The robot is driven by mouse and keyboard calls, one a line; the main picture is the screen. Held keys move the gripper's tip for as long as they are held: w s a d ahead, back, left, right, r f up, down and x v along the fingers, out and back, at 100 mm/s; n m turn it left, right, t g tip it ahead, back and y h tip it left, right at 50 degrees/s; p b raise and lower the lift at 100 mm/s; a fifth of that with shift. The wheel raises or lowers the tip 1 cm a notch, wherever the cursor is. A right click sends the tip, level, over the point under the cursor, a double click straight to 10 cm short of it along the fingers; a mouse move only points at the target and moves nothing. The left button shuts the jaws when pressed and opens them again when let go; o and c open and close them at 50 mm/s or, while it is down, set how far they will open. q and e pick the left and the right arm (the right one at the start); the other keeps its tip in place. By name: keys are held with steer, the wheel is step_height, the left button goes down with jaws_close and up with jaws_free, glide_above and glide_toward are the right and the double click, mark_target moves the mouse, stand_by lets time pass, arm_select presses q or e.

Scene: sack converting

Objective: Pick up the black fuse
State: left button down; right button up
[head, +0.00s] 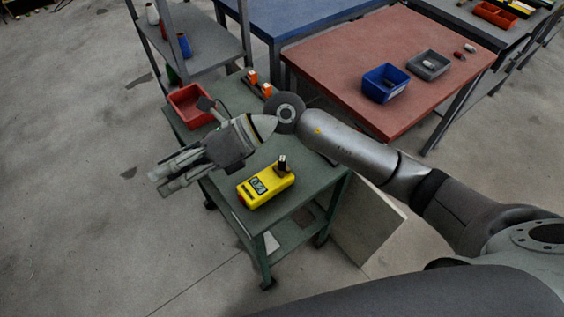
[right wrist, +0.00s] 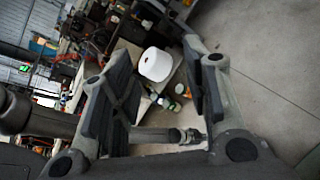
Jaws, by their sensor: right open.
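A small dark, upright piece (head: 282,162) shows at the far edge of a yellow device (head: 264,186) on the green cart; it may be the black fuse, but it is too small to be sure, and I cannot tell if it stands on the device or behind it. My right gripper (head: 165,178) is open and empty, up and to the left of the yellow device and pointing left, away from it. In the right wrist view the open fingers (right wrist: 157,70) have nothing between them nearby, and no fuse shows there. My left gripper is not in view.
The green cart (head: 309,187) also bears a red bin (head: 188,106) and orange items (head: 252,77). My right arm hides part of its top. A red table (head: 350,62) with a blue bin (head: 384,84) and a grey bin (head: 429,65) stands behind. Floor is clear at left.

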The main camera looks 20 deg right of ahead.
steer(key=w+d+f+n+h, duration=0.2)
steer(key=w+d+f+h, duration=0.1)
steer(key=d+f+h, duration=0.3)
steer(key=t+h, duration=0.1)
steer(key=h, duration=0.8)
glide_toward(282, 158)
steer(key=shift+s+d+f, duration=0.35)
steer(key=shift+s+f, duration=0.25)
steer(key=shift+s, duration=0.05)
step_height(282, 158, down, 5)
steer(key=shift+f+p, duration=0.1)
steer(key=shift+p, duration=0.65)
steer(key=f+p, duration=0.1)
steer(key=f, duration=0.1)
steer(key=w+f+p, duration=0.1)
steer(key=f, duration=0.1)
steer(key=shift+a+f, duration=0.15)
steer(key=shift+a, duration=0.05)
steer(key=shift+f, duration=0.45)
jaws_close()
steer(key=shift+w+r, duration=0.1)
steer(key=shift+r, duration=0.05)
